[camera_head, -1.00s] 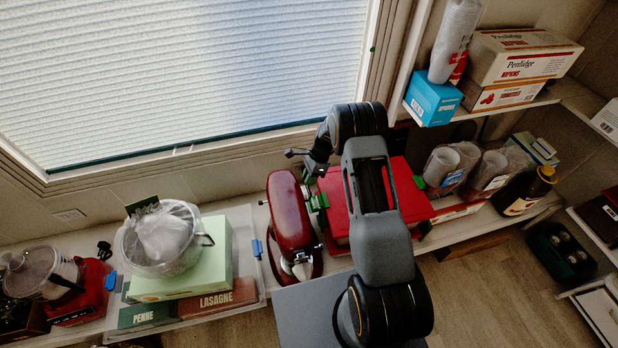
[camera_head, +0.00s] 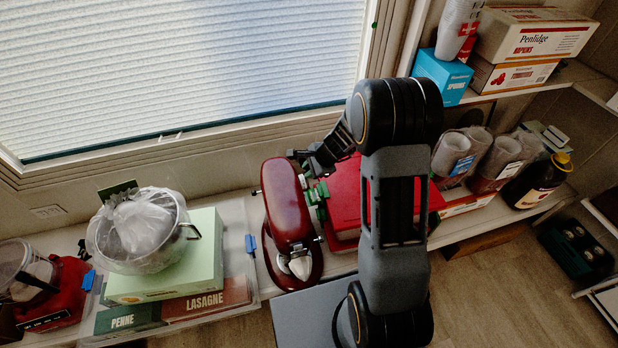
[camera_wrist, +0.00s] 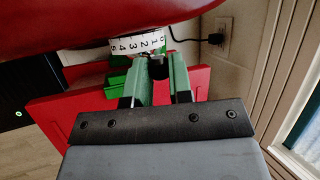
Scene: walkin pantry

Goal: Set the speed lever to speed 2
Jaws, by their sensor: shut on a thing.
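The red stand mixer (camera_head: 284,205) stands on the shelf below the window, and its red body fills the top of the wrist view (camera_wrist: 150,18). A white speed dial (camera_wrist: 138,43) with black numbers sits under it. The speed lever's black knob (camera_wrist: 158,67) shows below the low-number end of the dial, near 1 and 0; the exact setting is unclear. My gripper (camera_wrist: 163,72) has its green fingers on either side of the knob, shut on it. In the head view my gripper (camera_head: 317,194) is at the mixer's right side, and the lever is hidden.
A red box (camera_head: 347,200) lies right of the mixer, close behind my gripper. Cups and a dark bottle (camera_head: 535,190) stand right. The window frame is close behind the mixer.

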